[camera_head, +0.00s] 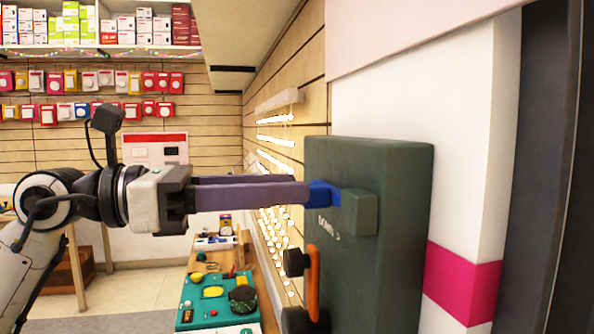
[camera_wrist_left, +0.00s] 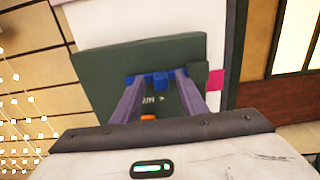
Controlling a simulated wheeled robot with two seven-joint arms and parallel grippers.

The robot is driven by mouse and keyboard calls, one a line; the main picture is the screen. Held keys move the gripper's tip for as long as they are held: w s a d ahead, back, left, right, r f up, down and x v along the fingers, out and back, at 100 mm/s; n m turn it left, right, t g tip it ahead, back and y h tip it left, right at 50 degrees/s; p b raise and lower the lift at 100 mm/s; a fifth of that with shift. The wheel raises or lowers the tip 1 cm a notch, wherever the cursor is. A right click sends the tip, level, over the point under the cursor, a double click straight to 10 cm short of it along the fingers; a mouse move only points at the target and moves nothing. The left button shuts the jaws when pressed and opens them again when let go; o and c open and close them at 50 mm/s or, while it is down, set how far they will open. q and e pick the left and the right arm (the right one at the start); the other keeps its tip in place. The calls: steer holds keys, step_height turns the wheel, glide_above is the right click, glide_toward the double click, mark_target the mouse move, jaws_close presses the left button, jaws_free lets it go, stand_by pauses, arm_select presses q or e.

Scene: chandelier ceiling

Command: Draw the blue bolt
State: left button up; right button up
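The blue bolt (camera_head: 323,195) is on the front of a dark green panel (camera_head: 375,280), close to a green block (camera_head: 360,213). In the left wrist view its blue knob (camera_wrist_left: 160,82) stands out from a horizontal blue bar, with the green block (camera_wrist_left: 198,75) at the right. My left gripper (camera_head: 307,192) has long purple fingers reaching to the bolt. In the left wrist view the fingers are apart, one on each side of the knob, with gaps showing between them and it. The fingertips partly hide the bar. My right gripper is not in view.
An orange handle (camera_head: 313,280) with dark mounts sticks out lower on the panel. A wooden table (camera_head: 255,275) with a teal board (camera_head: 215,302) stands below, behind the panel. A white and pink wall (camera_head: 463,285) is at the right. Shelves with boxes are far back.

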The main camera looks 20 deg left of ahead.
mark_target(323, 197)
arm_select(q)
steer(key=shift+p+x, duration=0.3)
steer(key=shift+x, duration=1.1)
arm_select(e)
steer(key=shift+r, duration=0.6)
